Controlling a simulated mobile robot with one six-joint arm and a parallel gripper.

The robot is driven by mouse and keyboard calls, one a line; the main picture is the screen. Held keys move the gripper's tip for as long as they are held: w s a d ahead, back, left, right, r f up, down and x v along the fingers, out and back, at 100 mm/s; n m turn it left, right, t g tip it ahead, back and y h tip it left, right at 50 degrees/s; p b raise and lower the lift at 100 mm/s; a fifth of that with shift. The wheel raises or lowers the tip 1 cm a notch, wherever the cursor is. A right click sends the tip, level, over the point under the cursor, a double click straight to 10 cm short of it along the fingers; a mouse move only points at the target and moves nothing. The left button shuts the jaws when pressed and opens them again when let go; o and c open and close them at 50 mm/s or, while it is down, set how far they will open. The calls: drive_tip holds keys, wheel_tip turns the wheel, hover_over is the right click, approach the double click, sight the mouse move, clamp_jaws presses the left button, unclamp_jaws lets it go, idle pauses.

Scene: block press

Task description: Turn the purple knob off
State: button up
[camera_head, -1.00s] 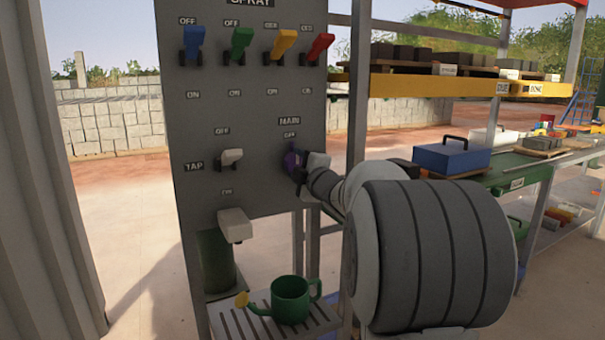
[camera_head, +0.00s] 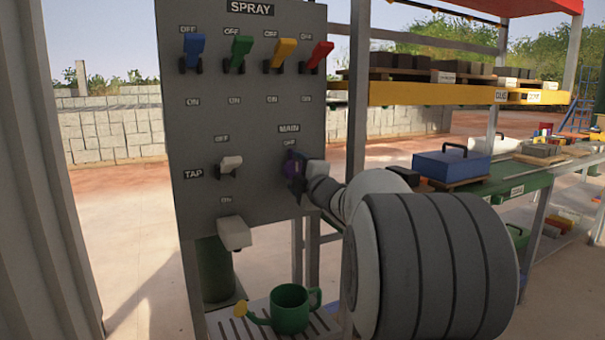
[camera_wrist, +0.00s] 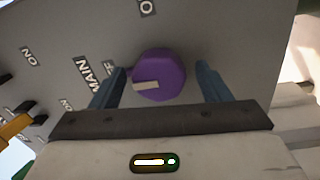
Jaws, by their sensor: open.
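The purple knob (camera_wrist: 160,75) is on the grey panel (camera_head: 250,130) beside the MAIN label. In the wrist view it is a round purple dial with a pale pointer mark towards its lower left. My gripper (camera_wrist: 162,84) is open, with one blue-grey finger on each side of the knob. The left finger is very close to the knob, and a gap shows at the right finger. Whether either touches is unclear. In the head view my gripper (camera_head: 297,172) is at the knob and covers most of it; only a purple edge shows.
Blue, green, yellow and red levers (camera_head: 245,52) line the panel's top. A white tap lever (camera_head: 230,163) is left of the knob, above a spout (camera_head: 234,233) and a green watering can (camera_head: 290,308). A shelf with a blue toolbox (camera_head: 450,163) stands right.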

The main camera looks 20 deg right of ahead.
drive_tip(key=s+p, duration=0.1)
drive_tip(key=s, duration=0.6)
drive_tip(key=shift+s+d+f, duration=0.15)
drive_tip(key=shift+s+f, duration=0.15)
drive_tip(key=shift+s, duration=0.1)
drive_tip(key=shift+r+p, duration=0.1)
drive_tip(key=shift+p, duration=0.3)
